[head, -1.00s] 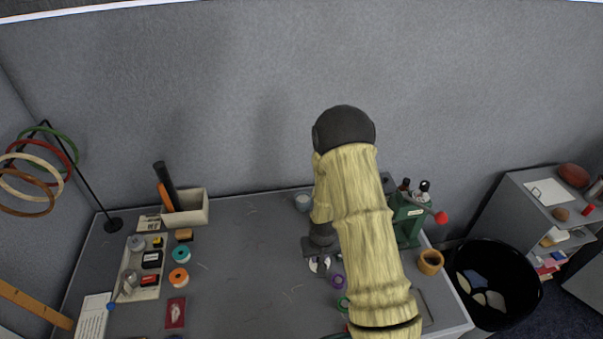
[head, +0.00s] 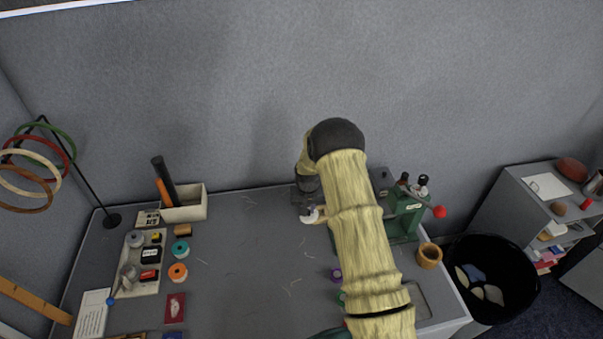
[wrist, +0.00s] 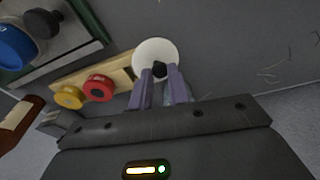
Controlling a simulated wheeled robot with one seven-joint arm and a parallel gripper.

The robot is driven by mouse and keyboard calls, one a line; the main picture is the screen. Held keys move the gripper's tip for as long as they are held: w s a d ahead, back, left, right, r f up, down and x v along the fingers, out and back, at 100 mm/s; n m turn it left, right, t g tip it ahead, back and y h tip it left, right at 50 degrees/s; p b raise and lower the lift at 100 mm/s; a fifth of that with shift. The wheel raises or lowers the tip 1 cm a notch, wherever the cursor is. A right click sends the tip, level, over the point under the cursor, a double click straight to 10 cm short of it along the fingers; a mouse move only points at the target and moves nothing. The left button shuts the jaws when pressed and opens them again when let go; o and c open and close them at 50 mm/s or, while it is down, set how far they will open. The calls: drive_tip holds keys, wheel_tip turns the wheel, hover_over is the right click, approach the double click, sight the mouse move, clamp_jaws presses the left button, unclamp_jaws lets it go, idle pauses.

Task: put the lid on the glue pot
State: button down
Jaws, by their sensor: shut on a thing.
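The lid is a white disc with a black knob; in the wrist view the lid (wrist: 150,49) lies just beyond the fingertips. My gripper (wrist: 160,72) is shut on its knob. In the head view the lid (head: 312,217) shows at my gripper (head: 308,206), near the back of the table. The glue pot cannot be made out now; my gripper and arm cover the place where a small pale jar stood earlier. A pale bluish patch shows behind the fingers in the wrist view, but I cannot tell what it is. The gap below the lid cannot be judged.
A green press (head: 405,215) with a red-ended lever stands right of my arm. A wooden cup (head: 429,255) is at the right edge. A wooden strip (wrist: 122,75) carries red and yellow round pieces. A cream box (head: 186,207) stands back left.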

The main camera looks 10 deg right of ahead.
drive_tip(key=w+r+m, duration=0.1)
drive_tip(key=w+r, duration=0.5)
drive_tip(key=w, duration=0.4)
drive_tip(key=shift+w+r+m, duration=0.25)
drive_tip(key=shift+m, duration=0.05)
drive_tip(key=shift+a+f, duration=0.1)
drive_tip(key=shift+f, duration=0.05)
drive_tip(key=shift+f+b, duration=1.15)
drive_tip(key=shift+f, duration=1.05)
drive_tip(key=shift+s+f+b, duration=0.2)
drive_tip(key=shift+f+b, duration=0.2)
drive_tip(key=shift+f, duration=0.05)
drive_tip(key=shift+s+a+f, duration=0.15)
drive_tip(key=shift+w+a+b, duration=0.2)
drive_tip(key=shift+w+b, duration=0.15)
drive_tip(key=shift+w, duration=0.1)
drive_tip(key=shift+w+r+b, duration=0.4)
drive_tip(key=shift+w+r, duration=0.15)
drive_tip(key=shift+w, duration=0.15)
